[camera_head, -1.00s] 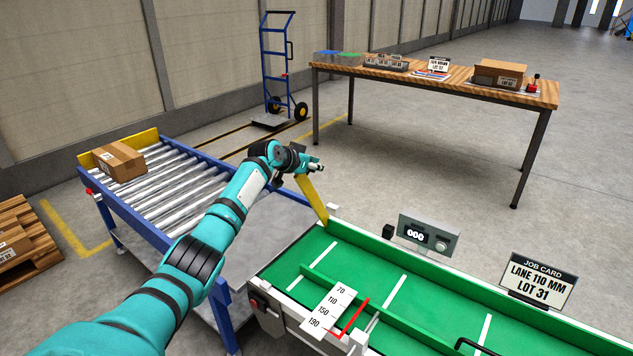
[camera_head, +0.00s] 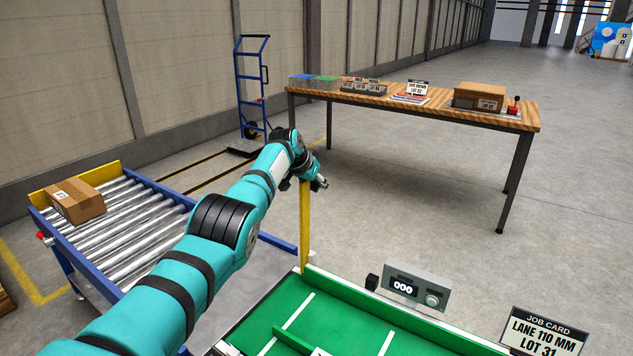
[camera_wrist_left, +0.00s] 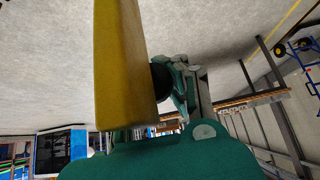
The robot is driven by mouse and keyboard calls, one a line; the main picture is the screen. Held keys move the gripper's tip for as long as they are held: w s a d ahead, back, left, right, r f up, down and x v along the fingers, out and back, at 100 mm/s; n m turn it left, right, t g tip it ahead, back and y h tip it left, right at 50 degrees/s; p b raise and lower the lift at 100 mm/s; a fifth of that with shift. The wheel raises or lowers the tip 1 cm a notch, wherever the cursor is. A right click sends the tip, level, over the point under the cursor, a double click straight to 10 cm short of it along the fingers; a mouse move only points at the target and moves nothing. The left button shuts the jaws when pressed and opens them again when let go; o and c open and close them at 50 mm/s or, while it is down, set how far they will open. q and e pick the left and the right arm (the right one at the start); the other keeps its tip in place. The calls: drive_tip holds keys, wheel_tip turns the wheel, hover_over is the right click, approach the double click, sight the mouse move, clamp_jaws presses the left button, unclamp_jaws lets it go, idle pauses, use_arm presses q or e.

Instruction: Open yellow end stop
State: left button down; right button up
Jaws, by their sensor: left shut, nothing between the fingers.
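The yellow end stop (camera_head: 305,226) is a flat yellow bar standing upright at the far left corner of the green conveyor (camera_head: 345,319). My left gripper (camera_head: 321,183) is at the bar's top end, on its right side in the head view. It is shut and empty. In the left wrist view the yellow end stop (camera_wrist_left: 122,65) fills the upper left, close beside the shut gripper (camera_wrist_left: 183,90). I cannot tell whether they touch. My right gripper is not in view.
A roller table (camera_head: 100,262) with a carton (camera_head: 75,201) stands at left. A counter box (camera_head: 416,286) and a job card (camera_head: 543,338) stand along the conveyor's far side. A wooden table (camera_head: 430,109) is behind, with a blue hand truck (camera_head: 251,85) at its left. Open floor lies between.

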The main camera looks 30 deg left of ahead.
use_arm(q)
drive_tip(key=shift+w+d+r, duration=0.1)
drive_tip(key=shift+w+r, duration=0.05)
drive_tip(key=shift+w, duration=0.3)
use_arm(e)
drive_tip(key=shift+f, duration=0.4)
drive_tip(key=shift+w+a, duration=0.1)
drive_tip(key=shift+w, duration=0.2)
use_arm(q)
drive_tip(key=c, duration=2.1)
unclamp_jaws()
drive_tip(key=o, duration=0.7)
drive_tip(key=shift+d, duration=0.15)
drive_tip(key=o, duration=0.4)
drive_tip(key=shift+s, duration=0.1)
